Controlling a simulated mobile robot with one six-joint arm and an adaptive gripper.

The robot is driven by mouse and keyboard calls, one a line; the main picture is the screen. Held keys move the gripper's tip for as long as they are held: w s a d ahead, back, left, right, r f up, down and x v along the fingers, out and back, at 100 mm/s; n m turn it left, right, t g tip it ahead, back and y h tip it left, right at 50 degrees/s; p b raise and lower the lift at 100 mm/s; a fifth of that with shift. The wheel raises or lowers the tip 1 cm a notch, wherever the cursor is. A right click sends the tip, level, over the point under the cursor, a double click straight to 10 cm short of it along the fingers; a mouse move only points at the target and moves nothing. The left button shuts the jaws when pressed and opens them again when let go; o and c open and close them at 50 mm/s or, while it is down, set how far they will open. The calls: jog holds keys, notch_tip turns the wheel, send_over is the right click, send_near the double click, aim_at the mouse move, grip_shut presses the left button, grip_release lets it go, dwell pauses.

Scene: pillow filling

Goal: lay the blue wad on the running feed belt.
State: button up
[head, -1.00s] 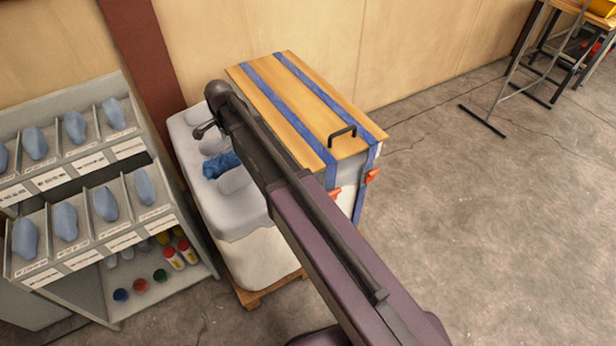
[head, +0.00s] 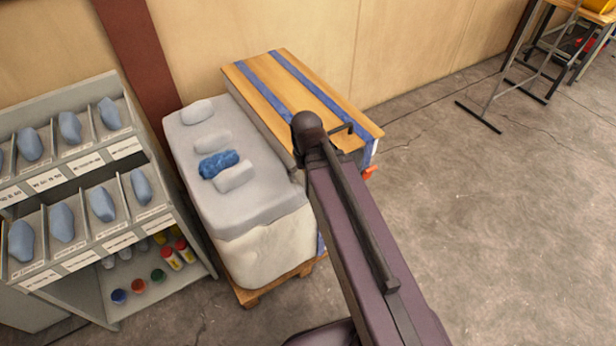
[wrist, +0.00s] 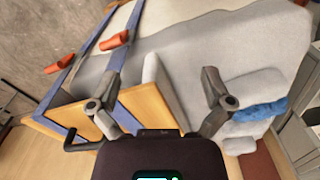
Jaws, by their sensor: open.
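The blue wad (head: 218,164) lies on top of the grey-white covered block (head: 262,200), between pale wads. It also shows at the right edge of the wrist view (wrist: 258,113), outside my fingers. My gripper (wrist: 160,85) is open in the wrist view, with nothing between its fingers. In the head view my arm hides most of the gripper, which is beside the block's right edge, right of the blue wad and apart from it. No running feed belt can be made out in either view.
Pale wads (head: 235,177) lie close around the blue one. A grey shelf (head: 80,190) with blue-grey pieces stands at left.

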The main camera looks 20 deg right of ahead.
jog(key=shift+s+d, duration=0.15)
jog(key=shift+s, duration=0.05)
jog(key=shift+w+n, duration=0.1)
jog(key=shift+n, duration=0.2)
jog(key=w+a+n+t, duration=0.1)
jog(key=w+a+n, duration=0.9)
jog(key=a, duration=0.2)
jog(key=w+a+n+t, duration=0.1)
jog(key=w+a+n, duration=0.9)
jog(key=a, duration=0.3)
jog(key=shift+w+a+n+y, duration=0.15)
jog(key=shift+a+n+y, duration=0.05)
jog(key=shift+n+y, duration=0.25)
jog(key=shift+b, duration=0.3)
